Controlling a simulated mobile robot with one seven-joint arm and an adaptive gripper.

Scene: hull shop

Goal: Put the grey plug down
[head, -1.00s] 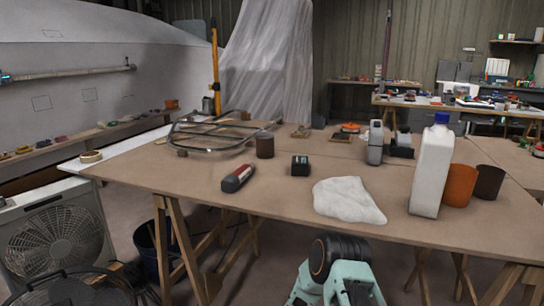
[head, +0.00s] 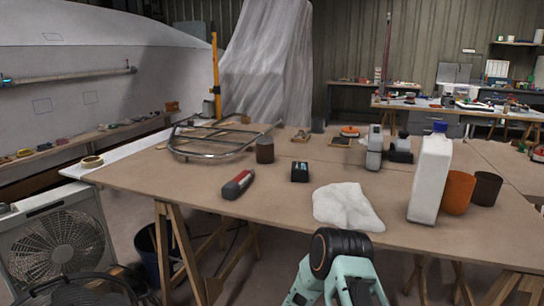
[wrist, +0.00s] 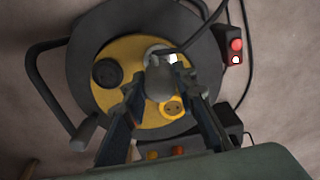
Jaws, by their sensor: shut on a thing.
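In the wrist view, my gripper (wrist: 160,90) is shut on the grey plug (wrist: 159,80), which sits between the two dark fingers. A dark cable runs from the plug up and to the right. Behind the plug is a cable reel with a yellow face (wrist: 112,102) and a dark round rim. The face has a dark round socket (wrist: 107,72) on the left and a yellow socket (wrist: 172,106) just below right of the plug. I cannot tell whether the plug touches the reel. The head view shows part of my arm at the bottom, but not the gripper or plug.
A red switch block (wrist: 236,47) lies right of the reel. In the head view, the wooden table (head: 210,200) carries a white cloth (head: 347,207), a white bottle (head: 430,180), a red-and-black tool (head: 238,185) and cups. A fan (head: 63,240) stands at lower left.

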